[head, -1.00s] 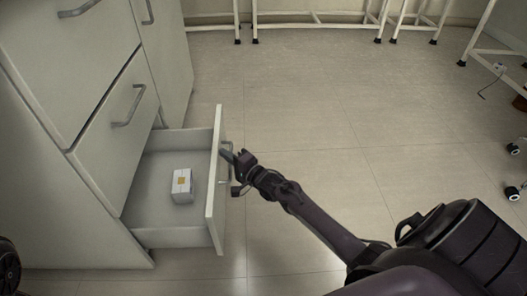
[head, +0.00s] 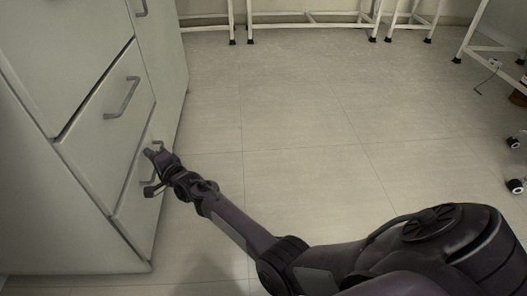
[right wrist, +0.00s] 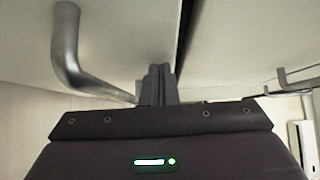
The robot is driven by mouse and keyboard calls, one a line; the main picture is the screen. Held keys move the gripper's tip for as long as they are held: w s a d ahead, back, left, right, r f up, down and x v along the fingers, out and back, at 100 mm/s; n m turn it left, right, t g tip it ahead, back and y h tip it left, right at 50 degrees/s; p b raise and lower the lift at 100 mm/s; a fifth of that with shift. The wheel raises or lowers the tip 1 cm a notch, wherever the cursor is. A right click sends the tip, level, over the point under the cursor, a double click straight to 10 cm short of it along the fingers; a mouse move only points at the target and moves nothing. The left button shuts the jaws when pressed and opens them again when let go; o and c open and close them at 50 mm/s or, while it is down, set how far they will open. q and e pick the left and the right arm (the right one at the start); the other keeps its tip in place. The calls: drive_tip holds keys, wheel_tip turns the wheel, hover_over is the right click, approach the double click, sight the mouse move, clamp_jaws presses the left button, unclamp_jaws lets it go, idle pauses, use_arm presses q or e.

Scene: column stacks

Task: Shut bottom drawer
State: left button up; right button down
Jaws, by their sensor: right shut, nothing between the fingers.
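The bottom drawer (head: 137,205) is the lowest drawer of the grey cabinet at the left of the head view. Its front looks flush with the cabinet face, and its inside is hidden. My right gripper (head: 151,154) is at the drawer front beside its handle, shut and empty. In the right wrist view the closed fingers (right wrist: 157,84) point at the pale front, close to it; I cannot tell whether they touch. A grey bar handle (right wrist: 66,45) is left of them. My left gripper is not in view.
The drawer above (head: 110,100) is closed, with its own handle (head: 122,98). Open tiled floor (head: 300,130) lies to the right. White table frames (head: 310,25) stand at the back, and chair casters (head: 515,185) show at the right edge.

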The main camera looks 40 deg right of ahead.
drive_tip(key=shift+w+a+r, duration=0.1)
drive_tip(key=shift+w+a, duration=0.15)
drive_tip(key=shift+a, duration=0.2)
